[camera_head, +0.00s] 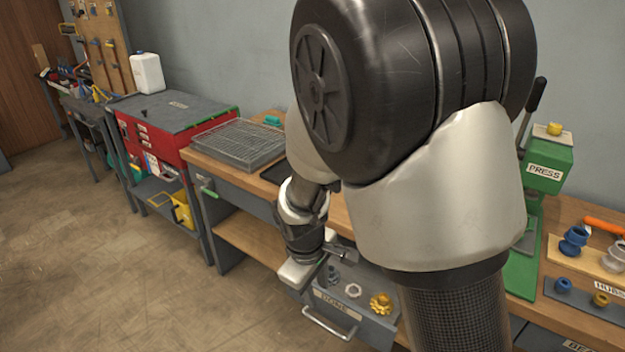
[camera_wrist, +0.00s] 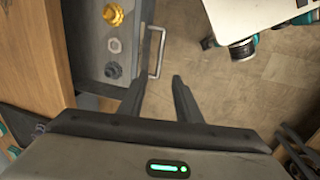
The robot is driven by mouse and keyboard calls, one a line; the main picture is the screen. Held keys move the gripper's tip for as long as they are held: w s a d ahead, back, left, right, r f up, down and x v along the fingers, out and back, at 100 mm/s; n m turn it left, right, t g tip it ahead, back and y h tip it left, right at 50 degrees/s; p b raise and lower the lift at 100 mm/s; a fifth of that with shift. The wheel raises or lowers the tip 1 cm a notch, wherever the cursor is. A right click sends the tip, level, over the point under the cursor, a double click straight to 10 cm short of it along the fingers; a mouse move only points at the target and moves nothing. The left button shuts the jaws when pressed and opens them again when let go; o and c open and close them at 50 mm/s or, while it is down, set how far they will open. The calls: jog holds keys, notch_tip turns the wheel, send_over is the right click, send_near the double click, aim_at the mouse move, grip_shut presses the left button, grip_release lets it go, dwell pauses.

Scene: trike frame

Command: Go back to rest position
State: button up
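My gripper (camera_wrist: 163,82) is open, with a clear gap between its two dark fingers and nothing held. In the head view my gripper (camera_head: 341,252) is low in front of the bench, by the drawer marked DONE (camera_head: 336,303). The drawer is pulled out and holds a yellow toothed part (camera_head: 381,303), a grey nut (camera_head: 353,290) and a dark grey part (camera_head: 333,274). In the wrist view these parts lie left of my fingers, and the drawer handle (camera_wrist: 158,52) is just beyond the left finger. My arm hides the middle of the bench.
A wire basket (camera_head: 238,143) stands on the bench's left end, with a red cabinet (camera_head: 158,137) farther left. A green press (camera_head: 546,170) and blue hubs (camera_head: 573,241) are on the right. The floor (camera_head: 120,260) at the left is clear.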

jog(key=s+d+r+m+t+p, duration=0.1)
jog(key=s+d+r+m+p, duration=0.1)
jog(key=r, duration=0.8)
jog(key=s+d+r+m+t+p, duration=0.1)
jog(key=s+d+r+m+p, duration=0.2)
jog(key=r, duration=0.7)
jog(key=s+d+r+m+t+y+p, duration=0.1)
jog(key=s+d+r+m+p, duration=0.1)
jog(key=s+d+r+m, duration=0.3)
jog(key=s+d+r, duration=0.2)
jog(key=s+r, duration=0.2)
jog(key=r, duration=0.2)
jog(key=shift+s+d+m+t+p, duration=0.2)
jog(key=shift+d+m+t+p, duration=0.1)
jog(key=shift+m+t+p, duration=0.1)
